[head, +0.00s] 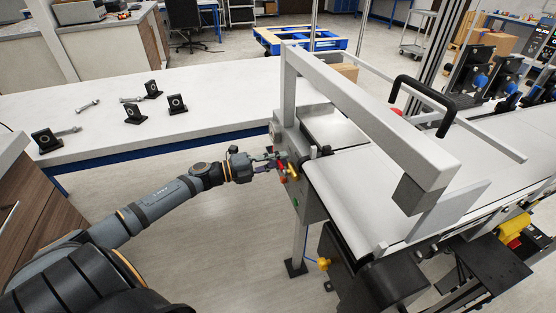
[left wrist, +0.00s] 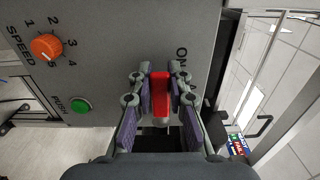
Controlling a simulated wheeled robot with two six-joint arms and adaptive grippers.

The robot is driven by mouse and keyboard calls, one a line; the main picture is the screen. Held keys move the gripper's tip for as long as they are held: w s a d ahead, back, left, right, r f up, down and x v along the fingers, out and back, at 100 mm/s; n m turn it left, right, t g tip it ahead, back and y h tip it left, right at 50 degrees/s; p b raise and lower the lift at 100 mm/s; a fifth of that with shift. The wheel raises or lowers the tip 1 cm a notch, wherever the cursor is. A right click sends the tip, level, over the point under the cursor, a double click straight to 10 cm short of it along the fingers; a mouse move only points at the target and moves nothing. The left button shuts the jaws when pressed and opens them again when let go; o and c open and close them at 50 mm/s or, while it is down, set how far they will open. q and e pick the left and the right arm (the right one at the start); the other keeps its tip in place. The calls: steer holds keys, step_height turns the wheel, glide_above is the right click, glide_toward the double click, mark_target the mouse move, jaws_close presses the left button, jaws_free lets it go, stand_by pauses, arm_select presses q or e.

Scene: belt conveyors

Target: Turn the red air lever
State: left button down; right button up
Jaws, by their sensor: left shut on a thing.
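The red lever (left wrist: 160,95) sits on the grey control panel (left wrist: 120,30) of the conveyor. In the left wrist view it stands upright in the picture between the two fingers of my left gripper (left wrist: 159,78), which is shut on it. In the head view my left gripper (head: 273,162) reaches the conveyor's side panel from the left, and the lever is small and partly hidden there. An "ON" label (left wrist: 182,58) is to the right of the lever, partly covered by a finger. My right gripper is not in view.
An orange speed dial (left wrist: 47,47) and a green push button (left wrist: 80,104) are left of the lever. A grey frame (head: 370,110) spans the belt (head: 350,190). A white table (head: 215,90) with black blocks and metal parts stands left. Open floor lies below my arm.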

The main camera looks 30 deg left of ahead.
arm_select(q)
steer(key=c, duration=1.2)
jaws_free()
